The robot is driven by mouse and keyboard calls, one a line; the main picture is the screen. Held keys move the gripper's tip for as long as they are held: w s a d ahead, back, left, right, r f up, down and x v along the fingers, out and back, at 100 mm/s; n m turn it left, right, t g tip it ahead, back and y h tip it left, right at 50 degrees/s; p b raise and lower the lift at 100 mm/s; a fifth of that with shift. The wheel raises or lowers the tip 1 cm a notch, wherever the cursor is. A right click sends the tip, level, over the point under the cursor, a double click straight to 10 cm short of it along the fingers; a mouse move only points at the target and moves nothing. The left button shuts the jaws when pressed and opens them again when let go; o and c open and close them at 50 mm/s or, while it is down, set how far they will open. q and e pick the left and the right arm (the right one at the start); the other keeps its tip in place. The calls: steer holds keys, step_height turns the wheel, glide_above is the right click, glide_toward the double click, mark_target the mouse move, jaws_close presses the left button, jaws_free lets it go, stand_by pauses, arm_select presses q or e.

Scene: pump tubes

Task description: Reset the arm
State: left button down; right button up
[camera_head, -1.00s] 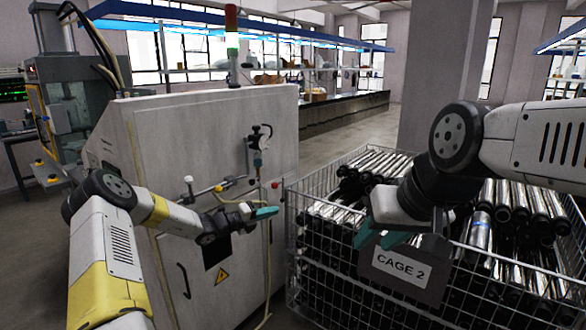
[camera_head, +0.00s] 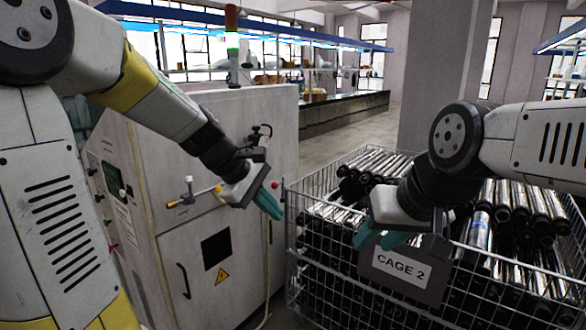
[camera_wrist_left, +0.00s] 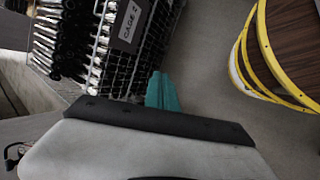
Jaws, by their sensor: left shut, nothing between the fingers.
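My left gripper (camera_head: 268,202) is shut and empty, with its teal fingers together. It hangs in the air in front of the grey machine cabinet, left of the cage. In the left wrist view its fingers (camera_wrist_left: 162,92) show pressed together with nothing in them. My right gripper (camera_head: 382,238) is at the front rim of the wire cage (camera_head: 300,215), beside the CAGE 2 sign (camera_head: 399,268). Its teal fingers appear apart with nothing visible between them.
The cage holds many metal pump tubes (camera_head: 480,232) with black ends. The grey cabinet (camera_head: 225,120) has a door handle, knobs and a hose at its front. A round table with a yellow rim (camera_wrist_left: 248,50) shows in the left wrist view. Floor (camera_head: 340,135) is open behind the cage.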

arm_select(q)
steer(key=s+a+r+m+t+y, duration=0.1)
steer(key=s+a+m+y, duration=0.1)
steer(key=s+a+m, duration=0.3)
steer(key=s+a+r+m+t+y, duration=0.2)
steer(key=s+a+m, duration=0.2)
steer(key=s, duration=0.7)
steer(key=m, duration=0.2)
steer(key=shift+s+a+r+m, duration=0.3)
steer(key=shift+a, duration=0.05)
arm_select(e)
steer(key=shift+c, duration=0.4)
